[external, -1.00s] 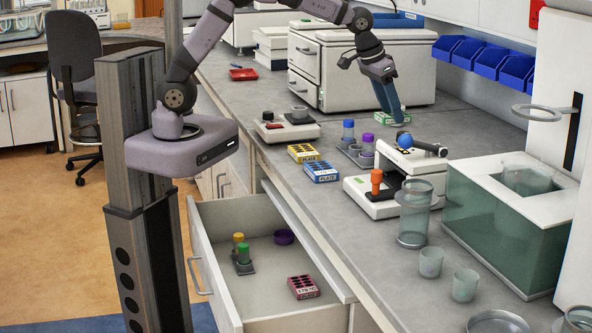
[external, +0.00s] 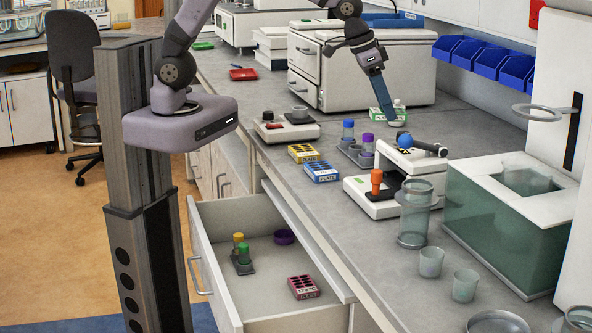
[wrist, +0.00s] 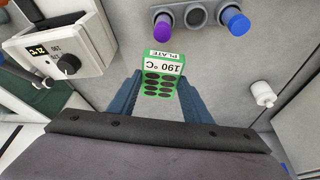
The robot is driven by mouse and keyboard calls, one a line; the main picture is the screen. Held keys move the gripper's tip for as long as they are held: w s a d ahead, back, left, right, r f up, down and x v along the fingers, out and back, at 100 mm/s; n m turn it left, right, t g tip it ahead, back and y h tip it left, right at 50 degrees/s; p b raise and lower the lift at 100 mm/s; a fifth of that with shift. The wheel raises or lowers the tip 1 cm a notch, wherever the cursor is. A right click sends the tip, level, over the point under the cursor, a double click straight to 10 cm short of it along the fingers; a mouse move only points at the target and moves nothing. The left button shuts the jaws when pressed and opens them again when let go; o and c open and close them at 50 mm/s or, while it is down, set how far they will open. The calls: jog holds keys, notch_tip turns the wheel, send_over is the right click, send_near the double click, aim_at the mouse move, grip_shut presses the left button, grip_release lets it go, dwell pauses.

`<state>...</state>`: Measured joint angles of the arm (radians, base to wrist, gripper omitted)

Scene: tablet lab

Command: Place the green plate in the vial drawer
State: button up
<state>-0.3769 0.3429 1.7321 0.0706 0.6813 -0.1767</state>
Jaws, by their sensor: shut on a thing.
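The green plate (external: 384,115) is at the back of the bench, in front of the white cabinet unit. In the wrist view the green plate (wrist: 163,85) shows a "190 °C" label and dark wells. My gripper (external: 391,119) reaches down to it, with a blue finger on each side, and is shut on it. I cannot tell whether it touches the bench. The vial drawer (external: 262,272) is open below the bench front. It holds a rack with yellow-capped and green-capped vials (external: 242,252), a purple dish (external: 284,237) and a pink plate (external: 303,287).
Yellow (external: 303,153) and blue (external: 321,172) plates lie near the bench's front edge. A vial rack (external: 354,157), a balance-like device (external: 286,129) and a microscope-like device (external: 372,207) stand close by. Glass beakers (external: 430,262) are at the right. The drawer has bare floor between its contents.

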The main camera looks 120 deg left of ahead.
jog(key=s+d+r+m+h+p, duration=0.1)
jog(key=s+d+r+m+p, duration=0.25)
jog(key=d, duration=0.65)
jog(key=s+d+m+h+p, duration=0.15)
jog(key=s+d+p, duration=0.35)
jog(key=d, duration=0.6)
jog(key=n+g+y+b, duration=0.4)
jog(key=n+g+b, duration=0.3)
jog(key=n+b, duration=2)
send_over(261, 295)
jog(key=w+d+b, duration=0.1)
notch_tip(261, 295, down, 19)
jog(key=shift+d+r+m, duration=0.15)
jog(key=shift+r+m, duration=0.05)
jog(key=shift+m, duration=0.2)
notch_tip(261, 295, down, 28)
jog(key=shift+w+b, duration=0.1)
jog(key=shift+b, duration=1.05)
